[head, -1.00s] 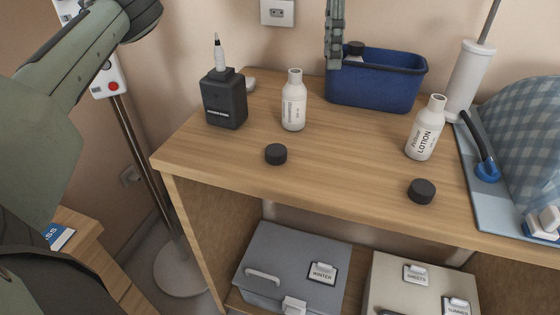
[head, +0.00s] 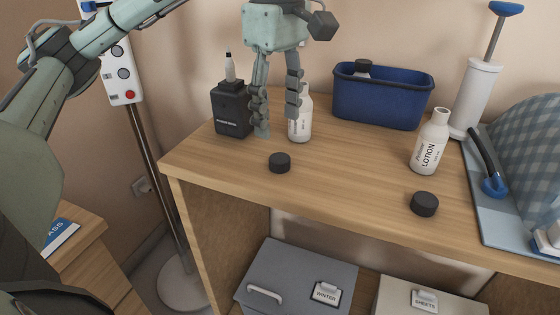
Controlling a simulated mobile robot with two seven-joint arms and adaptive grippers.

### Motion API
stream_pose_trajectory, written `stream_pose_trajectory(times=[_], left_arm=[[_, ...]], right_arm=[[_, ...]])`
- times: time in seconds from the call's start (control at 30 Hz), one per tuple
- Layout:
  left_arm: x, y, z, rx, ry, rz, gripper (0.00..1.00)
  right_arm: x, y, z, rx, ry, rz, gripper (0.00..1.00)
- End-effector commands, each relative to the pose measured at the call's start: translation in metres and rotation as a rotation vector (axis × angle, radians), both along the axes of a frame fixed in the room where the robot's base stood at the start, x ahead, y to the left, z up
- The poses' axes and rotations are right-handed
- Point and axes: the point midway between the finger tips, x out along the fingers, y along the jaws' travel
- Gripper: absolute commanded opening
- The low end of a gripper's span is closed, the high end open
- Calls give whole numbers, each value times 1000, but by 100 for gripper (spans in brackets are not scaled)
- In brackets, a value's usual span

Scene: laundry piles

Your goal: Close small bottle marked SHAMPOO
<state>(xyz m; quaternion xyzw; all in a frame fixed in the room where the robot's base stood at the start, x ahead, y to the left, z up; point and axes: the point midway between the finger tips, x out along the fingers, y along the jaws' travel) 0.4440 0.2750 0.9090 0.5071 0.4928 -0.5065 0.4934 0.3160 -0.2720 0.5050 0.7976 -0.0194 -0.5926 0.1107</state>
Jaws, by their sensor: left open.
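A small white bottle (head: 301,130) stands upright and uncapped on the wooden shelf top; its label is partly hidden by my left gripper and too small to read. A loose black cap (head: 279,162) lies on the wood in front of it. My left gripper (head: 278,120) points down with its fingers apart and nothing seen between them. Its right finger overlaps the bottle's left side in the picture; I cannot tell whether they touch. A second open white bottle, marked LOTION (head: 429,145), stands to the right with another black cap (head: 424,204) in front of it. My right gripper is out of view.
A black box-shaped bottle (head: 232,112) stands left of the gripper. A blue bin (head: 382,101) holding a black-capped item is behind. The middle of the wooden top (head: 350,165) is clear.

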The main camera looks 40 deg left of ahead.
Motion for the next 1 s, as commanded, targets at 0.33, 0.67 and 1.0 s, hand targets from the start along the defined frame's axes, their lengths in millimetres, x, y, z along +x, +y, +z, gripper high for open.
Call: stream_pose_trajectory(times=[0.33, 0.67, 1.0], left_arm=[[0, 0, -22, 0, 1, 1, 53], [1, 2, -43, 2, 4, 2, 53], [3, 2, -74, 0, 1, 1, 53]], right_arm=[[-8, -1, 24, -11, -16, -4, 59], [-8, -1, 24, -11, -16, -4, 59], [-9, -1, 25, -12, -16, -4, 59]])
